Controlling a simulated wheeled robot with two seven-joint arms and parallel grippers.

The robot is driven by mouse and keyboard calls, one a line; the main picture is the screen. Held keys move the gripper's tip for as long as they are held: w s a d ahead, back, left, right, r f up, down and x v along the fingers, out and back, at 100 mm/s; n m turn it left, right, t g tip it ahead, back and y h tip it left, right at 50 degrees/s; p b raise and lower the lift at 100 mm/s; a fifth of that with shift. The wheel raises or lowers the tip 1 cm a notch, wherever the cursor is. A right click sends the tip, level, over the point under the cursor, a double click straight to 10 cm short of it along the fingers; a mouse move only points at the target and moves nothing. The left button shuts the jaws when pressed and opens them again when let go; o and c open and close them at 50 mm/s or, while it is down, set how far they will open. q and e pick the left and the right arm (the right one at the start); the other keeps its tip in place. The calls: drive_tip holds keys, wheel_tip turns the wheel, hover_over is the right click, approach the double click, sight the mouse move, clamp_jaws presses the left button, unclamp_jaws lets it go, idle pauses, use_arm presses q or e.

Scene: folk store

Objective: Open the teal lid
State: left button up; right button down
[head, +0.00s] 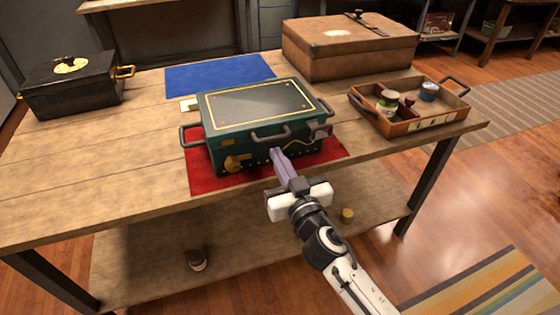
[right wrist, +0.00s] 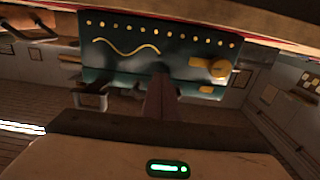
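The teal box (head: 262,150) stands on a red mat (head: 202,178) at the table's front edge. Its teal lid (head: 258,102), with a dark top panel and gold border, lies closed. A dark handle (head: 270,134) sits on the lid's front edge. My right gripper (head: 278,156) is at the box's front face, fingers together, with nothing seen between them. In the right wrist view, the box front (right wrist: 120,50) appears upside down, with gold dots and a wavy line; the fingers (right wrist: 160,85) reach toward the lid edge. Contact cannot be told. My left gripper is not in view.
A black box (head: 72,90) stands at the left and a brown case (head: 345,55) at the back right. An orange tray (head: 412,124) with small jars is right of the teal box. A blue mat (head: 220,74) lies behind. The table's left front is clear.

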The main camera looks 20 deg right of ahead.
sight(274, 139)
drive_tip(key=shift+w+b, duration=0.35)
drive_tip(key=shift+w, duration=1.55)
drive_tip(key=shift+s, duration=0.4)
drive_tip(key=shift+r+p, duration=1.2)
drive_tip(key=shift+r, duration=0.15)
drive_tip(key=shift+r+p, duration=1.2)
drive_tip(key=shift+r, duration=0.15)
drive_tip(key=shift+w, duration=0.1)
